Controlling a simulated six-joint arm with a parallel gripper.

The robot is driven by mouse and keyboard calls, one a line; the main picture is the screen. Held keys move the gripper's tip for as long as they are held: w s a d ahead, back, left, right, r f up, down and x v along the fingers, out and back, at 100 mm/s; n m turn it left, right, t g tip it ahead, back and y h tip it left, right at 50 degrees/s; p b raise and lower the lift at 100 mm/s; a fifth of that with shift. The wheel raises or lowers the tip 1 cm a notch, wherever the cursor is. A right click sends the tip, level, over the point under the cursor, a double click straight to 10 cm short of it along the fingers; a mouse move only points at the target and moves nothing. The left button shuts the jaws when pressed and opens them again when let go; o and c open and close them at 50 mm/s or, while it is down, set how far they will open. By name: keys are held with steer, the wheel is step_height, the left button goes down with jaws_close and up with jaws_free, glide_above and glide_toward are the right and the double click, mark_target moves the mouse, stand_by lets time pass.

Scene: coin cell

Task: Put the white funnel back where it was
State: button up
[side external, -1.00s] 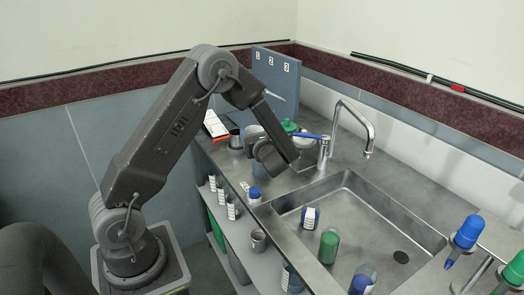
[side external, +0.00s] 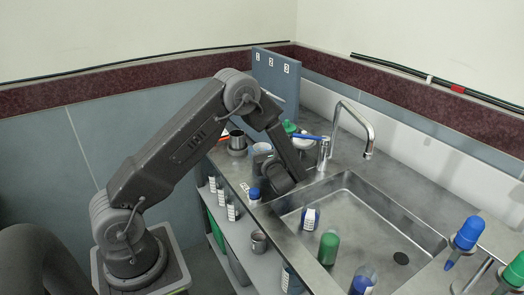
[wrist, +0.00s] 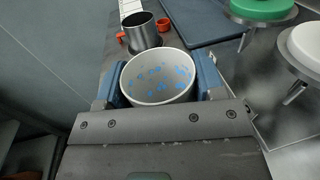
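I cannot make out a clear funnel shape. A white round-topped piece on a metal base (wrist: 305,45) stands at the right of the wrist view and shows beside the tap in the side view (side external: 306,143); I cannot tell whether it is the funnel. My gripper (wrist: 160,78) has its blue fingers on either side of a white cup (wrist: 156,92) with blue specks inside. The cup fills the gap, but whether the fingers press on it is unclear. In the side view my gripper (side external: 265,165) is low over the counter, left of the sink, partly hidden by my wrist.
A metal cup (wrist: 142,30) stands just beyond the white cup. A green-topped piece (wrist: 262,8) stands near the white-topped one. The tap (side external: 352,120) and sink (side external: 425,228) lie to the right. A blue-capped bottle (side external: 254,193) stands close to my wrist. A numbered board (side external: 275,85) stands behind.

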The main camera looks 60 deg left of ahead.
steer(key=o, duration=0.4)
steer(key=shift+o, duration=0.2)
steer(key=shift+r, duration=0.1)
